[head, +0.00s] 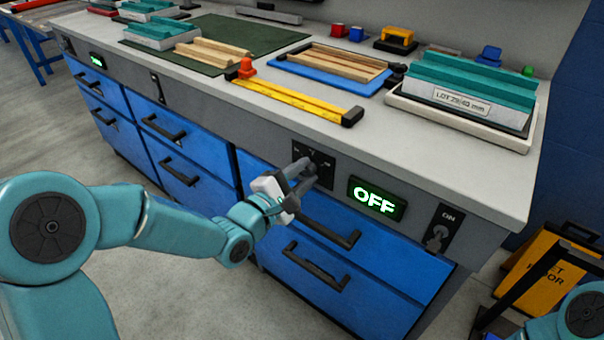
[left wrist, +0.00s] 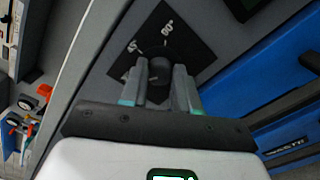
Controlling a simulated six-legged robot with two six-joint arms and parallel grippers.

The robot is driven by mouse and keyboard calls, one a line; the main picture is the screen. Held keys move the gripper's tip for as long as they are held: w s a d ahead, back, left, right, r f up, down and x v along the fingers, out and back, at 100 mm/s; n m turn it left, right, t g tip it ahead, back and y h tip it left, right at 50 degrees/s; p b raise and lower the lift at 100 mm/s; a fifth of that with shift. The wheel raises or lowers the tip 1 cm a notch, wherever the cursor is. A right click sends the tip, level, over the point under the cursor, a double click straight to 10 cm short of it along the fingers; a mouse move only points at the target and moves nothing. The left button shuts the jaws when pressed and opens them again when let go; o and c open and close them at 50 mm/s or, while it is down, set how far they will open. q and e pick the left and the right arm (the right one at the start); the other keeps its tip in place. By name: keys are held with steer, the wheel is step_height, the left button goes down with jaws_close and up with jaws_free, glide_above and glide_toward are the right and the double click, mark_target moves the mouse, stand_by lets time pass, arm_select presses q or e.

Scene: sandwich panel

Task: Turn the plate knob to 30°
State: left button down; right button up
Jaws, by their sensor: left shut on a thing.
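The plate knob is a dark knob (left wrist: 160,68) on a black square dial plate (left wrist: 183,40) with white angle marks, seen in the left wrist view. In the head view the dial plate (head: 325,160) is on the grey front panel of the bench, above the blue drawers. My left gripper (head: 307,172) reaches it from the front left. Its two fingers (left wrist: 160,82) are shut on the knob, one on each side. They hide much of the knob and part of the dial, so I cannot read its angle. My right gripper is not in view.
A green-lit OFF display (head: 377,198) is right of the dial, with an ON switch (head: 440,228) farther right. Drawer handles (head: 322,223) stick out below the dial. The bench top (head: 405,140) holds teal panels and wooden strips. A yellow floor sign (head: 530,275) stands at right.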

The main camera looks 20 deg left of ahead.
arm_select(q)
steer(key=c, duration=0.8)
jaws_free()
steer(key=shift+s, duration=0.1)
steer(key=b+v, duration=1)
steer(key=v, duration=0.6)
steer(key=shift+s+b, duration=0.1)
steer(key=shift+b, duration=0.3)
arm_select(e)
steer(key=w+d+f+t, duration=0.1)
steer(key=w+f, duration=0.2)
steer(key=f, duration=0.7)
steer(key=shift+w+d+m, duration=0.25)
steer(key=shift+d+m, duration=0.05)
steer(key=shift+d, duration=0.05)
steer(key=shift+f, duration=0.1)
